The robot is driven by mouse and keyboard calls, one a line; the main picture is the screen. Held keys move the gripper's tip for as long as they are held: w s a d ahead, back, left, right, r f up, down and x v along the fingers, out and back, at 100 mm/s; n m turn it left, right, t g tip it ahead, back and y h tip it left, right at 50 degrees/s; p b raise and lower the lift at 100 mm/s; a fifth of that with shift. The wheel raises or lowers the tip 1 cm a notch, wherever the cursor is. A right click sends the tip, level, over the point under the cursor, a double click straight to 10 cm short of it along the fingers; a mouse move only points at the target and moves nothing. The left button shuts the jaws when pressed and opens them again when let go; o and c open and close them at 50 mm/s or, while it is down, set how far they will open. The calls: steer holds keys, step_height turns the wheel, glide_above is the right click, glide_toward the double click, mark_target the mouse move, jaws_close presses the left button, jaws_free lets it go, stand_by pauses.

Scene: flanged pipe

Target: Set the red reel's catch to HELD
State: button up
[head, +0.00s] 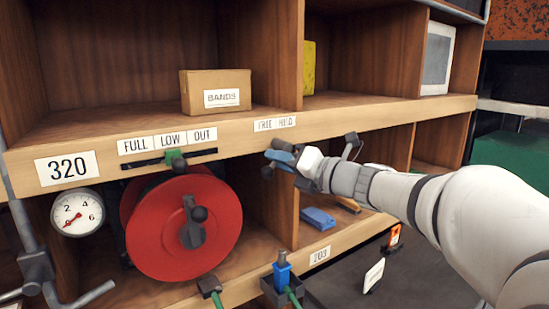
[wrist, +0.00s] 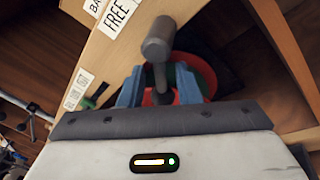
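The red reel (head: 165,240) sits in the lower left bay, with a dark crank on its face. The FREE and HELD labels (head: 275,123) are on the shelf edge to its upper right. My gripper (head: 281,157) is just below these labels. In the wrist view a grey catch lever (wrist: 158,45) with a thick head stands between my two blue fingertips (wrist: 158,90). The fingers look apart, with gaps beside the lever's stem. The FREE label (wrist: 118,15) shows near it; HELD is outside that view. I cannot tell which label the lever points at.
A FULL, LOW, OUT scale with a green slider (head: 175,160) is above the reel. A dial gauge (head: 77,212) is at the left. A BANDS box (head: 215,92) stands on the upper shelf. A blue object (head: 318,218) lies on the lower shelf, below my gripper.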

steer(key=shift+w+a, duration=0.4)
steer(key=shift+a, duration=0.1)
jaws_close()
